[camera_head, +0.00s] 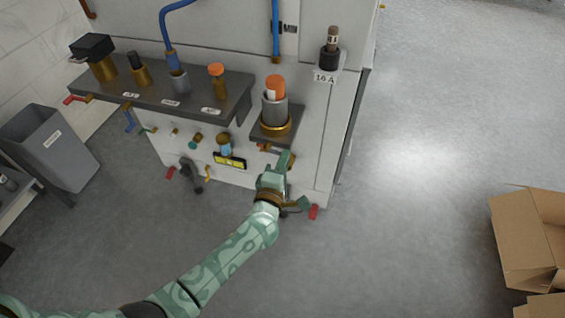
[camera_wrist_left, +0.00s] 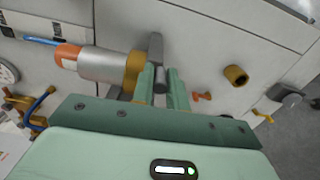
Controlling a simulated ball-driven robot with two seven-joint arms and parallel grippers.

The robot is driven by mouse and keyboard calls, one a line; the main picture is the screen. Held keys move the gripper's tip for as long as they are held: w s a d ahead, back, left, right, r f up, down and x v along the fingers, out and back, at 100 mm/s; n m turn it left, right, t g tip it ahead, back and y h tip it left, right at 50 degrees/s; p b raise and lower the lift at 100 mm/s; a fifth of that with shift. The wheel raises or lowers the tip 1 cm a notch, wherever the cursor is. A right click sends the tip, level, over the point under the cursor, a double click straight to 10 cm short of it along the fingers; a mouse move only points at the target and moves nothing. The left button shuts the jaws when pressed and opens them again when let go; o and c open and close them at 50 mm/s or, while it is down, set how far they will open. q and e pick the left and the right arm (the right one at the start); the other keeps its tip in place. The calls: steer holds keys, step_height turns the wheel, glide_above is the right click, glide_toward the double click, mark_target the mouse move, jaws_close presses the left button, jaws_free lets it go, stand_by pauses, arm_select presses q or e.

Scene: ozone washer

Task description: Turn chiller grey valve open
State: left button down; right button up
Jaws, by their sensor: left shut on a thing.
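My left gripper (camera_head: 283,166) is at the front of the white machine, just below the small dark shelf that carries a grey canister with an orange cap (camera_head: 275,103). In the left wrist view, its two green fingers (camera_wrist_left: 162,88) are closed around a short grey piece, the grey valve's handle (camera_wrist_left: 160,87), beside the dark shelf edge (camera_wrist_left: 155,50). The fingers and palm hide most of the handle, so how far it is turned cannot be told. My right gripper is in neither view.
A brass knob (camera_wrist_left: 236,75) and an orange handle (camera_wrist_left: 203,96) are close to the fingers. A wide dark shelf (camera_head: 200,92) with fittings juts out at left.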

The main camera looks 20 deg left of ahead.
arm_select(q)
steer(key=shift+r+n, duration=0.3)
steer(key=shift+n, duration=0.4)
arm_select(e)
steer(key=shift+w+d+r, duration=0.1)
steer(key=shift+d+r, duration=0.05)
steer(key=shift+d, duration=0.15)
arm_select(q)
steer(key=c, duration=1.4)
jaws_free()
steer(key=shift+s, duration=0.1)
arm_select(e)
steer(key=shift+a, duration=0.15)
arm_select(q)
steer(key=s+p, duration=0.1)
steer(key=s, duration=0.4)
steer(key=s+p, duration=0.2)
steer(key=s, duration=0.3)
steer(key=s+p, duration=0.1)
steer(key=s, duration=0.5)
steer(key=shift+s+a+r, duration=0.1)
steer(key=shift+a, duration=0.15)
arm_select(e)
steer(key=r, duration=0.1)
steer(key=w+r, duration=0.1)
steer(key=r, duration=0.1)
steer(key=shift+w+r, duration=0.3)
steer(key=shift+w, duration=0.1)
